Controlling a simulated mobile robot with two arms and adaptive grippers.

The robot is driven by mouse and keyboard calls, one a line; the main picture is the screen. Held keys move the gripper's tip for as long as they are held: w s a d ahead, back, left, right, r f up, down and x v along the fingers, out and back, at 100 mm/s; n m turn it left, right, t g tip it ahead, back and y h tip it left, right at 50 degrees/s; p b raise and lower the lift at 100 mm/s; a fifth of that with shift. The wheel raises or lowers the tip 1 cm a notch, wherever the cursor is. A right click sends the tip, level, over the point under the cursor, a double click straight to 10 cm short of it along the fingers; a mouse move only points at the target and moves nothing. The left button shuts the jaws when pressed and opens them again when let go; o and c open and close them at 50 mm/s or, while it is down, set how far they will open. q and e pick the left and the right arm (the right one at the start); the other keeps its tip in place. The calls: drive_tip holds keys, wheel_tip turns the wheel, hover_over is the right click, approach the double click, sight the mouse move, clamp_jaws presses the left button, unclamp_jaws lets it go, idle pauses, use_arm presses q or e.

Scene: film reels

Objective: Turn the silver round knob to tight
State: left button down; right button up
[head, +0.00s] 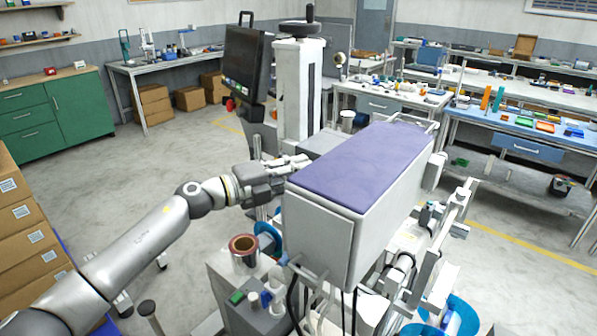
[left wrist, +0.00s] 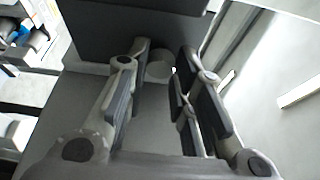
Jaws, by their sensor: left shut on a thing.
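In the head view my left arm reaches in from the left. My left gripper (head: 290,167) is at the far left side of the machine with the purple-topped housing (head: 362,165), near the base of a white column. In the left wrist view a pale grey round shape, which looks like the silver knob (left wrist: 160,66), sits between the two fingertips, and the gripper is shut on it. The fingers cover its sides, and no marking on it can be read. The knob cannot be made out in the head view. My right gripper is not in view.
A white column (head: 300,90) with a black handwheel and a dark screen (head: 245,65) stand behind the gripper. A copper-coloured cup (head: 244,250) is at the near left of the machine. Cardboard boxes (head: 22,222) are stacked at left.

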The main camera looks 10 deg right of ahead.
use_arm(q)
drive_tip(key=c, duration=1.2)
unclamp_jaws()
drive_tip(key=shift+d, duration=0.1)
drive_tip(key=v, duration=1.2)
